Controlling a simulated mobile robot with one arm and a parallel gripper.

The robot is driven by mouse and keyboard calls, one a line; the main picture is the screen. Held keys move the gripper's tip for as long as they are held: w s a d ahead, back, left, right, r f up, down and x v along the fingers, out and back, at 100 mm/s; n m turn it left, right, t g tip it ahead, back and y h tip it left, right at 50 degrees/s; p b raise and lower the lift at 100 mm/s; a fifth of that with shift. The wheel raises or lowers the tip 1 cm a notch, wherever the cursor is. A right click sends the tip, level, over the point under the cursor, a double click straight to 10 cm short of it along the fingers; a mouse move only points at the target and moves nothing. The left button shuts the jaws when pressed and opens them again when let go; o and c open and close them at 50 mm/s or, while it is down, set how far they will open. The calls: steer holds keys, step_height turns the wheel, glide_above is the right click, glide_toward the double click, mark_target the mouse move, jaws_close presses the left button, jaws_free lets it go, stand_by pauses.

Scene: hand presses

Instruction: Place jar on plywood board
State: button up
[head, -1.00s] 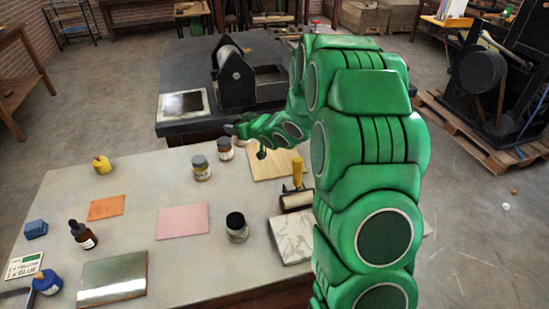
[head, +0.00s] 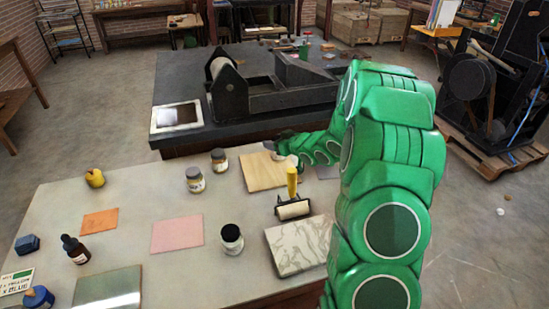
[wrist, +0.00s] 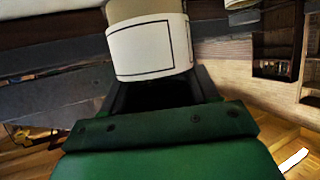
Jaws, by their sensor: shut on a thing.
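My gripper (head: 286,146) is shut on a jar (wrist: 150,48) with a cream label framed by a black line, which fills the top middle of the wrist view. In the head view the held jar is mostly hidden at the hand. The plywood board (head: 262,176), a pale wood square, lies on the table's far right part. My gripper is at the board's far right corner in the picture; I cannot tell its height above it.
Jars (head: 195,181), (head: 219,161) stand left of the board, and a dark-lidded jar (head: 231,241) is nearer. A yellow-handled roller (head: 293,205) and marbled slab (head: 298,246) lie in front of it. A pink sheet (head: 177,233) lies mid-table. A black press (head: 270,92) stands behind.

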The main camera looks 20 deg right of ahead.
steer(key=shift+f, duration=3.05)
steer(key=shift+f, duration=0.15)
steer(key=o, duration=1.2)
